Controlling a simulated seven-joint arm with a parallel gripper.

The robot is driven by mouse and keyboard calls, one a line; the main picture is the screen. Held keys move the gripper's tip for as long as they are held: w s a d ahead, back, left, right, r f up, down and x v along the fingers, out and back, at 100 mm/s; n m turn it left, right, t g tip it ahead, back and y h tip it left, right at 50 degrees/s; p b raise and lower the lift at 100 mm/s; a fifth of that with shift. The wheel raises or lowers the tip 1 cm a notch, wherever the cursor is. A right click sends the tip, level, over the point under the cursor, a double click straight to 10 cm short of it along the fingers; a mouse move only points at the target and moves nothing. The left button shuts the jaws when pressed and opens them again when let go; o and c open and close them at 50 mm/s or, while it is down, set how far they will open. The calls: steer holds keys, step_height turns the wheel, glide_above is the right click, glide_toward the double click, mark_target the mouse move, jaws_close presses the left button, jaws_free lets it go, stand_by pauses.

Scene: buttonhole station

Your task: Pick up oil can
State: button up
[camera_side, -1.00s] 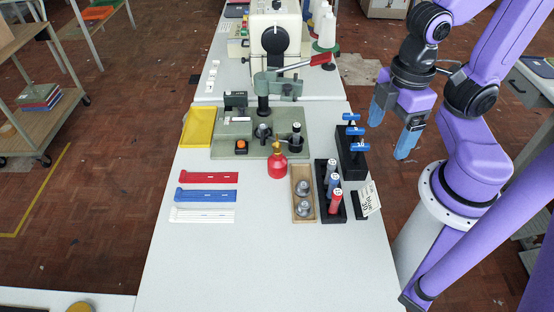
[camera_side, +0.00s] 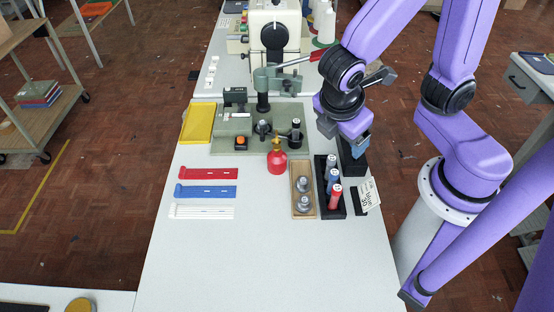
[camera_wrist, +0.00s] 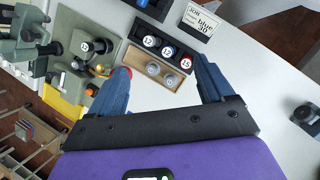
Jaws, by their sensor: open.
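The oil can (camera_side: 277,163) is a small red can with a brass-coloured top. It stands upright on the white table, just in front of the grey-green machine base. In the wrist view the oil can (camera_wrist: 124,71) is mostly hidden behind the left finger, with only a bit of red showing. My gripper (camera_side: 357,148) is up and to the right of the can, over the black rack at the right, apart from the can. In the wrist view my gripper (camera_wrist: 160,70) has its blue fingers spread, with nothing held between them.
A wooden tray (camera_side: 303,214) with metal parts and a black block (camera_side: 323,212) with several numbered cylinders stand right of the can. A job card (camera_side: 369,196) is beside them. Red (camera_side: 208,173), blue (camera_side: 205,192) and white (camera_side: 203,211) strips lie left. The front table is clear.

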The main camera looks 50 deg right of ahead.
steer(key=w+a+f+n+t+h, duration=0.3)
steer(key=w+a+f+n+h, duration=0.1)
steer(key=w+a+f, duration=0.15)
steer(key=n+t+h, duration=0.2)
steer(key=n+t, duration=0.2)
steer(key=n, duration=0.1)
glide_toward(277, 153)
steer(key=x, duration=0.5)
steer(key=shift+w+d, duration=0.2)
steer(key=shift+w, duration=0.05)
steer(key=shift+f+x, duration=0.25)
steer(key=shift+x, duration=2.35)
steer(key=shift+s, duration=0.1)
steer(key=c, duration=1.4)
steer(key=shift+r, duration=0.1)
